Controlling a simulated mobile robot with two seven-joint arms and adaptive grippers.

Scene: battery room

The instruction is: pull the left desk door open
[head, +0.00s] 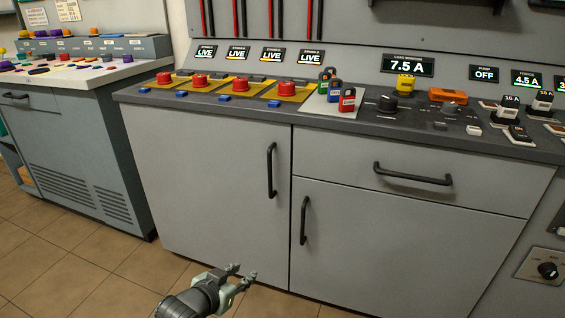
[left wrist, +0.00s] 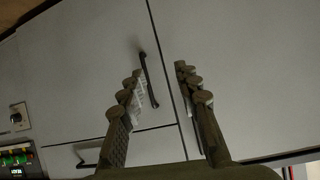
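The left desk door (head: 205,190) is a large grey panel, closed flush with the desk front. Its black vertical bar handle (head: 271,170) is near its right edge. My left gripper (head: 246,271) is low in front of this door, below the handle and apart from it. In the left wrist view the left gripper (left wrist: 160,72) has its two fingers spread with nothing between them. That view is turned over; a black handle (left wrist: 149,80), seemingly the right door's, shows beside a finger. My right gripper is not in view.
Beside it are a closed lower right door (head: 395,250) with its own handle (head: 304,220) and a drawer with a horizontal handle (head: 412,175). Red buttons (head: 240,85) and padlocks (head: 347,99) are on the desktop. Another desk (head: 85,150) stands left. The tiled floor (head: 100,275) in front is clear.

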